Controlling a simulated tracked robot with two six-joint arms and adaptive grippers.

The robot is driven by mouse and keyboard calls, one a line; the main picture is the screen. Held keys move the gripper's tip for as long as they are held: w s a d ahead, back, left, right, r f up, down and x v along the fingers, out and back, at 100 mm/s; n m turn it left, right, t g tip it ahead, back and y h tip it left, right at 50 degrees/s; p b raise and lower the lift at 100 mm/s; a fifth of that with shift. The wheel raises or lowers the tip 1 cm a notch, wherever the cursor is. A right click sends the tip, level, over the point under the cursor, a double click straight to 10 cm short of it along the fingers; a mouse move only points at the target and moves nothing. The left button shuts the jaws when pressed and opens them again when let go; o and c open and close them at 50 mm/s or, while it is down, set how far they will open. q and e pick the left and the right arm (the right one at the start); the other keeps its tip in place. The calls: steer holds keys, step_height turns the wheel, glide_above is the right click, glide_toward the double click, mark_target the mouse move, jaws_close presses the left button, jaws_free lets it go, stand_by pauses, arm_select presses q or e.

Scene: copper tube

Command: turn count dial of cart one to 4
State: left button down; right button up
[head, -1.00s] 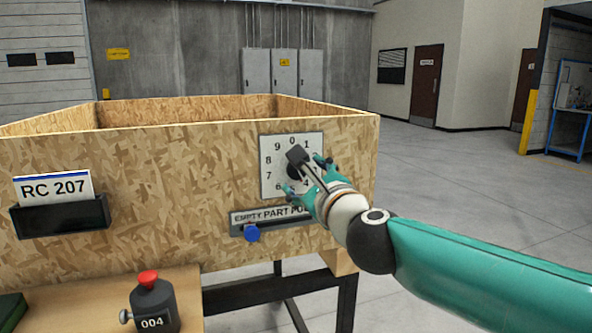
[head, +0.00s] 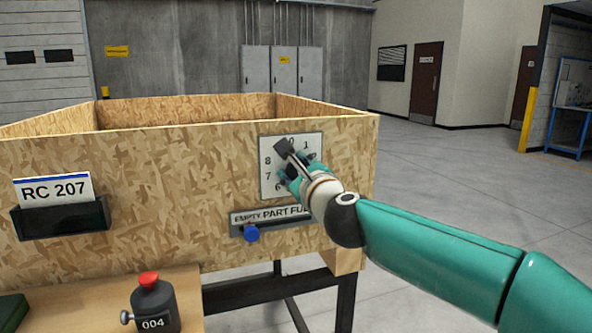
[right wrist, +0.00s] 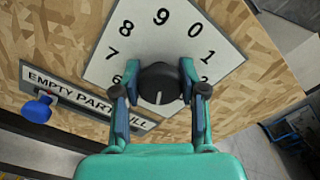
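The count dial has a white number plate (head: 268,154) on the front of the wooden cart (head: 160,165). The right wrist view shows its round black knob (right wrist: 159,80) with a white pointer line running straight down, toward my palm. The numbers 6 to 9 and 0 to 2 show there; those on the pointer's side are hidden. My right gripper (head: 297,170) is at the dial, with one finger on each side of the knob, apparently touching it; the fingers also show in the right wrist view (right wrist: 160,68). My left gripper is not in view.
Below the dial is a slider rail labelled EMPTY, PART, FULL, with a blue knob (head: 251,233) at its left end. A card holder reading RC 207 (head: 60,205) is at left. A red-topped device marked 004 (head: 152,305) stands on a low wooden surface. Open floor lies right.

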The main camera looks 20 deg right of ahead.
steer(key=c, duration=0.3)
steer(key=shift+n, duration=0.8)
steer(key=shift+c, duration=0.2)
steer(key=shift+a+f, duration=0.1)
steer(key=o, duration=1.2)
steer(key=shift+c, duration=0.2)
steer(key=s, duration=1.2)
steer(key=shift+d, duration=0.25)
